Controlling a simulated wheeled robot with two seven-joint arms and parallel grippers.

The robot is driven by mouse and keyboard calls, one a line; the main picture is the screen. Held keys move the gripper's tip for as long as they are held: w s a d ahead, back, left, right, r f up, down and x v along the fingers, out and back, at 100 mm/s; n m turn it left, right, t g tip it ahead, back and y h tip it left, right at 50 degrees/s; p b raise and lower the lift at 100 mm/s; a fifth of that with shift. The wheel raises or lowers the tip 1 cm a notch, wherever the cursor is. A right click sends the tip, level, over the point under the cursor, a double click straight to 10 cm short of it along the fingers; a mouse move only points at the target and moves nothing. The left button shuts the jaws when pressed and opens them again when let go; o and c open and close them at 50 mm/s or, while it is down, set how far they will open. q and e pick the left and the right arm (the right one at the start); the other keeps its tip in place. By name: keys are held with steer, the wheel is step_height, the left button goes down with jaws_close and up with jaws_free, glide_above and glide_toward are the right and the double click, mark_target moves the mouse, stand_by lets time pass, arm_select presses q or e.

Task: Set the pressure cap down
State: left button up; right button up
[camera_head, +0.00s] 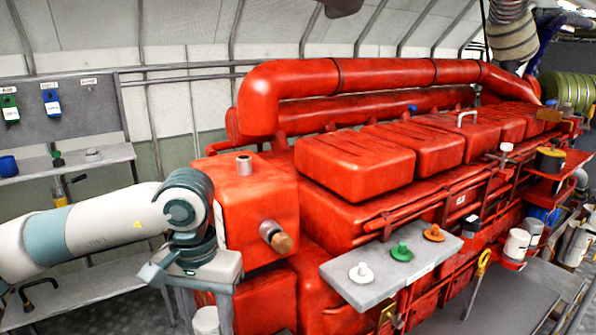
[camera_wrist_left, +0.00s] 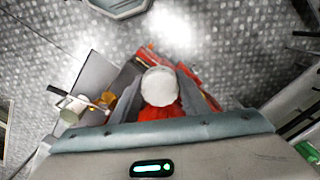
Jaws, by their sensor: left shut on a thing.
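My left gripper (camera_head: 203,318) points down in front of the red engine's left end in the head view. Its fingers (camera_wrist_left: 162,95) are shut on a white round cap (camera_wrist_left: 160,86), which I take as the pressure cap. The cap (camera_head: 205,321) also shows low between the fingers in the head view, its lower part cut off by the frame edge. Red shows just below the cap in the wrist view; I cannot tell whether it belongs to the cap. My right gripper is not in view.
A grey shelf (camera_head: 383,281) on the engine's front holds a white (camera_head: 362,271), a green (camera_head: 401,252) and an orange knobbed piece (camera_head: 434,233). The red engine (camera_head: 255,205) fills the middle. A side bench (camera_head: 85,282) stands at left. Patterned floor (camera_wrist_left: 225,70) lies below the gripper.

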arm_select(q)
steer(key=a+f+n, duration=0.1)
steer(key=a+f, duration=0.3)
steer(key=shift+w+a+f+n, duration=0.2)
steer(key=shift+w+a+n, duration=0.1)
steer(key=shift+n, duration=0.1)
steer(key=shift+f, duration=0.1)
steer(key=s+f, duration=0.4)
steer(key=f, duration=0.6)
steer(key=s+f, duration=0.4)
steer(key=f, duration=0.6)
steer(key=shift+s+f, duration=0.35)
steer(key=shift+s, duration=0.05)
